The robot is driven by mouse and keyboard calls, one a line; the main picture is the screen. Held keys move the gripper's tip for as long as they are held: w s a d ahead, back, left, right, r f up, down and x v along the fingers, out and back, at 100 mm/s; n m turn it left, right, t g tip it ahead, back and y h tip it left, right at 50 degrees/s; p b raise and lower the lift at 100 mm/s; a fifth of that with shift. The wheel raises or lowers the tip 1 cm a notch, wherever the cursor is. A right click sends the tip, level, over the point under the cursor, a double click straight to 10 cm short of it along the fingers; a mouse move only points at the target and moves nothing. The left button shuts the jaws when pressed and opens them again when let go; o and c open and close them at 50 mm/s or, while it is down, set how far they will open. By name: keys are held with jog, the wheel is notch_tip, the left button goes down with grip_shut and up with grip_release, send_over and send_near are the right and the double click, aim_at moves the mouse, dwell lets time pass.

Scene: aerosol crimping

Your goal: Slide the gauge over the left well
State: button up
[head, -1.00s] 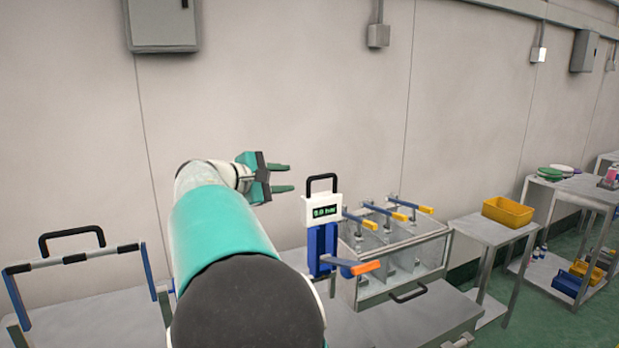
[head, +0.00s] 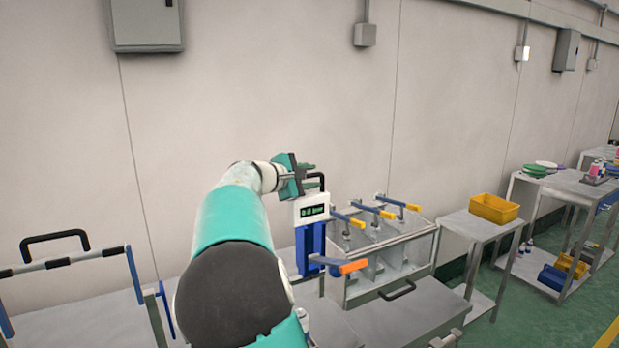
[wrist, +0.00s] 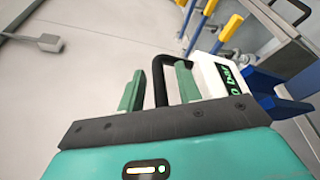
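The gauge (head: 312,209) is a white block with a green-lit display, a blue body below it and a black loop handle on top. It stands upright at the left side of a clear-walled tank (head: 420,239). The tank is split into compartments; the leftmost well is partly hidden behind the gauge and its orange-tipped lever. My gripper (head: 312,172) is at the gauge's handle. In the wrist view my open fingers (wrist: 158,88) lie either side of the black handle (wrist: 159,70), with gaps visible. The white gauge head (wrist: 212,76) is just beyond the right finger.
Several blue levers with yellow ends (head: 388,215) rise over the tank. A blue-and-black barred frame (head: 65,262) stands at left. A yellow bin (head: 494,208) sits on a side table at right.

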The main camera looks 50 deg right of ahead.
jog(key=shift+d, duration=0.1)
grip_shut()
jog(key=w+a, duration=0.3)
jog(key=a, duration=0.7)
jog(key=w+a, duration=0.3)
jog(key=a, duration=0.7)
jog(key=w+a, duration=0.3)
jog(key=a, duration=0.7)
jog(key=shift+w+a, duration=0.2)
jog(key=shift+w, duration=0.15)
jog(key=shift+r, duration=0.1)
